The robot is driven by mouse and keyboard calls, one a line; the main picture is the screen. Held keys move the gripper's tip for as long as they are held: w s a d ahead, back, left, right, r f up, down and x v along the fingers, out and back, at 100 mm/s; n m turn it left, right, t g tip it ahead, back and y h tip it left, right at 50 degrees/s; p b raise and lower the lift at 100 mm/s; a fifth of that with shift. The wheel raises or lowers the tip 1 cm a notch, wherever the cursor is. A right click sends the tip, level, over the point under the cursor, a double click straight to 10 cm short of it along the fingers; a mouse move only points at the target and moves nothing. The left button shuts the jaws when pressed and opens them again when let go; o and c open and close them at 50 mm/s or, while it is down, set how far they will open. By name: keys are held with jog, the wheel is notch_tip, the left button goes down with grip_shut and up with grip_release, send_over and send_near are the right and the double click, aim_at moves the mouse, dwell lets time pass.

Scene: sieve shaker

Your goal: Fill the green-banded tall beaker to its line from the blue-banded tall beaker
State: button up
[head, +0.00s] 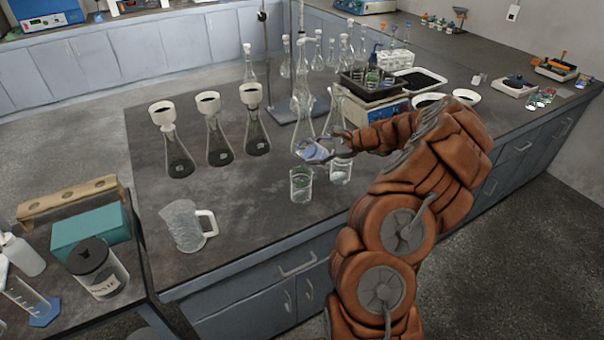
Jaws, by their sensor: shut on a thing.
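My gripper (330,154) is shut on a clear beaker with a blue tint, the blue-banded tall beaker (312,152). That beaker is held tipped well over, its mouth toward the left, above the bench. The green-banded tall beaker (301,186) stands upright on the bench just below it, with a greenish band. Its fill line and liquid level are too small to read. Whether liquid is running between the two beakers cannot be told.
Another clear beaker (341,172) stands close on the right. Tall flasks stand behind the gripper. A clear pitcher (186,226) stands at the front left, and several flasks with white funnels (215,140) stand at the back left. The bench between them is clear.

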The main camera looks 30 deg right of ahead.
jog(key=shift+a+f+b, duration=0.1)
jog(key=shift+b, duration=0.2)
jog(key=shift+r+n+h+b, duration=0.45)
jog(key=shift+n+h+b, duration=0.15)
jog(key=shift+h+b, duration=0.2)
dwell(2.0)
jog(key=shift+f+n+h+b, duration=0.4)
jog(key=shift+h+b, duration=0.2)
jog(key=shift+b, duration=0.65)
dwell(1.5)
jog(key=shift+a+r+h+b, duration=0.1)
jog(key=shift+r+h+b, duration=0.15)
jog(key=shift+b, duration=0.2)
dwell(1.3)
jog(key=shift+p, duration=0.35)
